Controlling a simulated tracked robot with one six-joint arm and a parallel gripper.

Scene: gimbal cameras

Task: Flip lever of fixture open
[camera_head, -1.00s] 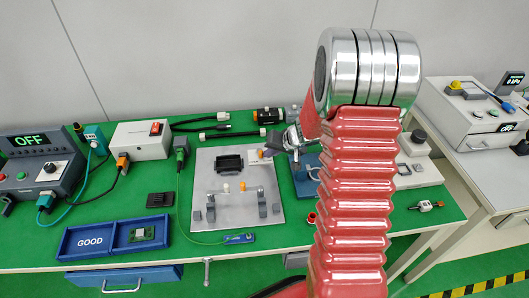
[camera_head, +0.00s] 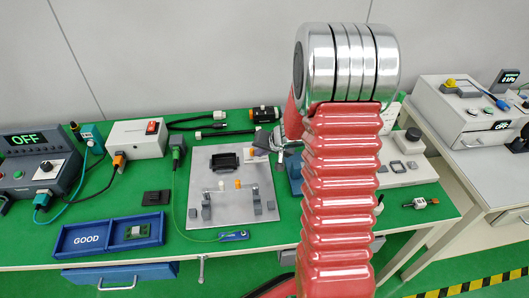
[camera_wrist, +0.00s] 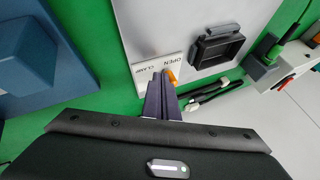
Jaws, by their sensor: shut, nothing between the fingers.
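The fixture is a grey metal plate (camera_head: 215,170) on the green table, with a black socket (camera_head: 224,160) on it. In the wrist view, the plate (camera_wrist: 190,20) carries a black square socket (camera_wrist: 217,47) and a white label reading OPEN and CLAMP (camera_wrist: 150,66). A small orange lever (camera_wrist: 171,76) stands beside the word OPEN. My gripper (camera_wrist: 161,80) is shut and empty, its dark fingertips right at the lever's side. Whether they touch cannot be told. In the head view, my gripper (camera_head: 264,146) is at the plate's upper right corner, partly hidden by my arm.
Blue tray marked GOOD (camera_head: 70,251) lies left of the fixture, holding a green board (camera_head: 137,232). Black cables (camera_wrist: 205,92) lie behind the plate. A blue block (camera_wrist: 40,40) stands close on the wrist view's left. A green cable (camera_head: 178,190) runs along the plate's left.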

